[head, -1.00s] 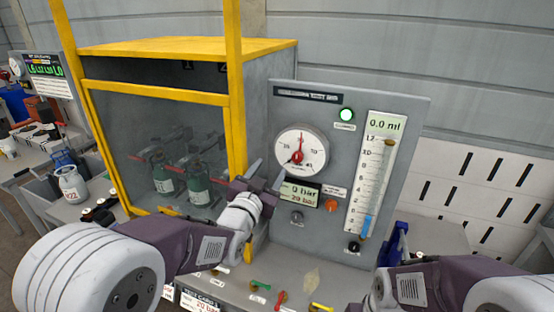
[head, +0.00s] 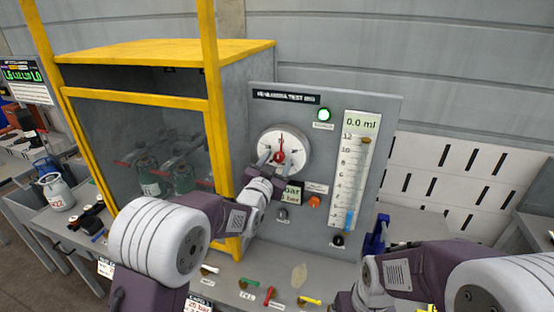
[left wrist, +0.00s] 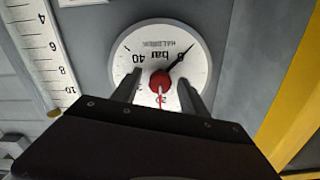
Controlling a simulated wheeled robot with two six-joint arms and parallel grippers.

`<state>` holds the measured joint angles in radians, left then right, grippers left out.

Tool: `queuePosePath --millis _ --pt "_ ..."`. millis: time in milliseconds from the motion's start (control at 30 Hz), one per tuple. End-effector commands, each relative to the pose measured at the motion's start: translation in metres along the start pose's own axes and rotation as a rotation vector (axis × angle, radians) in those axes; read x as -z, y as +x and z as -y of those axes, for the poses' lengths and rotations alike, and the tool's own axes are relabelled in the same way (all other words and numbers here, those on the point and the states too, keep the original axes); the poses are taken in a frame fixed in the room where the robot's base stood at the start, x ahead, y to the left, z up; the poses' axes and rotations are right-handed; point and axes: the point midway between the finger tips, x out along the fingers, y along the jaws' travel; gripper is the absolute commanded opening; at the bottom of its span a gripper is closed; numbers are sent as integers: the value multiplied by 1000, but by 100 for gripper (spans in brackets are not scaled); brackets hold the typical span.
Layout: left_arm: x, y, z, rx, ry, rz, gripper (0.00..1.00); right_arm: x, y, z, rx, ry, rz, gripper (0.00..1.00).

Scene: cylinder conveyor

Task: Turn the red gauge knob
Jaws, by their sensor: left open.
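The red gauge knob (head: 281,156) sits at the centre of a round white dial gauge (head: 283,136) on a grey upright panel. In the left wrist view the red knob (left wrist: 160,79) appears upside down with the dial, its red pointer near the 20 mark and a black needle near the 0 end. My left gripper (head: 279,158) is at the dial, open, with one finger on each side of the knob. In the left wrist view a gap shows between the fingers (left wrist: 160,84) and the knob. My right gripper (head: 344,300) is cut off by the bottom edge; its fingers are hidden.
A green lamp (head: 324,115) and a level scale (head: 353,170) are on the panel. An orange button (head: 314,201) and dark knobs sit below the dial. Small coloured valve handles (head: 269,295) lie along the bench. A yellow-framed cabinet (head: 160,98) stands left.

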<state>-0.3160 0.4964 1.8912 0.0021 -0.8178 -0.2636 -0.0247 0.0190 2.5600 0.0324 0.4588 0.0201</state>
Motion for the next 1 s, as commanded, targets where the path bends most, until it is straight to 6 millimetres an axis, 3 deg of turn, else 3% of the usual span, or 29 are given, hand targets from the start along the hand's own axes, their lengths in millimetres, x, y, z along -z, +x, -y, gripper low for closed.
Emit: queuePosePath --millis 133,167,333,667,1000 --pt "-1 0 0 0 0 1 52 0 0 0 0 0 0 85" --pt "-1 0 0 0 0 1 46 0 0 0 0 0 0 85" --pt "0 0 0 0 0 1 0 0 0 0 0 0 0 85" --pt "-2 0 -1 0 -38 0 0 -1 7 0 0 0 0 85" --pt "-4 -1 -2 0 -274 -3 0 -4 37 -1 0 0 0 85"
